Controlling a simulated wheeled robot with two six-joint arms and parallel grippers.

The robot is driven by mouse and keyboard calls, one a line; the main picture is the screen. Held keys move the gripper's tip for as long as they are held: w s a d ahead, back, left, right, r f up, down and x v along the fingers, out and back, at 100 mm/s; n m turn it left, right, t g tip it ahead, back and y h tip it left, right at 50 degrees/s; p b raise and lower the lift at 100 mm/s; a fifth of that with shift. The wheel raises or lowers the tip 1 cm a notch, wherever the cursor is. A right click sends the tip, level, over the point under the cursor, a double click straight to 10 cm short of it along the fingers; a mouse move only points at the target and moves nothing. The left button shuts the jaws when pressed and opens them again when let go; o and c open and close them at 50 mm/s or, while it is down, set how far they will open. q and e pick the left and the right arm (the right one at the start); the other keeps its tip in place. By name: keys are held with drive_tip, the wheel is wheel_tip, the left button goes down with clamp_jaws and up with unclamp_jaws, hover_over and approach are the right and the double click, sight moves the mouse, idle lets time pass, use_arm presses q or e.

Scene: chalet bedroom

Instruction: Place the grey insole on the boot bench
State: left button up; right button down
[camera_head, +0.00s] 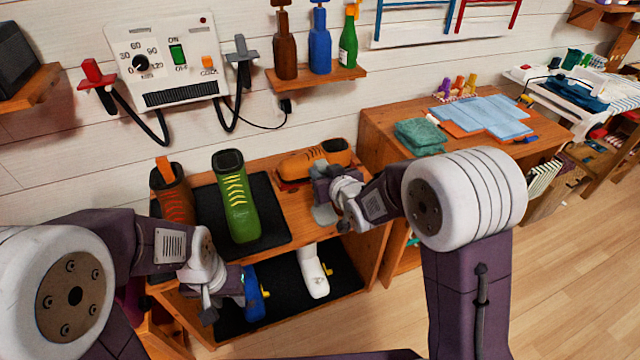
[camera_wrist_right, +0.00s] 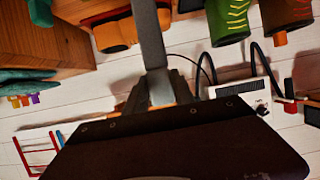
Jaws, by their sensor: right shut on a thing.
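The boot bench (camera_head: 300,212) is wooden, with a dark mat on part of its top and another on its lower shelf. My right gripper (camera_head: 326,188) is shut on the grey insole (camera_head: 323,214), which shows just below the jaws over the right part of the bench top. Whether the insole touches the wood I cannot tell.
On the bench top stand a brown boot (camera_head: 170,195), a green boot (camera_head: 237,200) and an orange shoe (camera_head: 315,157) lying at the back. A blue boot (camera_head: 256,298) and a white boot (camera_head: 313,275) are on the lower shelf. A wooden table (camera_head: 385,130) adjoins on the right.

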drive_tip(key=w+a+f+b, duration=0.1)
drive_tip(key=w+a+f, duration=0.3)
drive_tip(key=w+f, duration=0.4)
wheel_tip(320, 180, down, 2)
drive_tip(key=shift+w+a, duration=0.2)
drive_tip(key=shift+w, duration=0.1)
drive_tip(key=shift+f+b, duration=0.15)
drive_tip(key=shift+b, duration=0.2)
drive_tip(key=c, duration=1.1)
unclamp_jaws()
drive_tip(key=shift+o, duration=0.2)
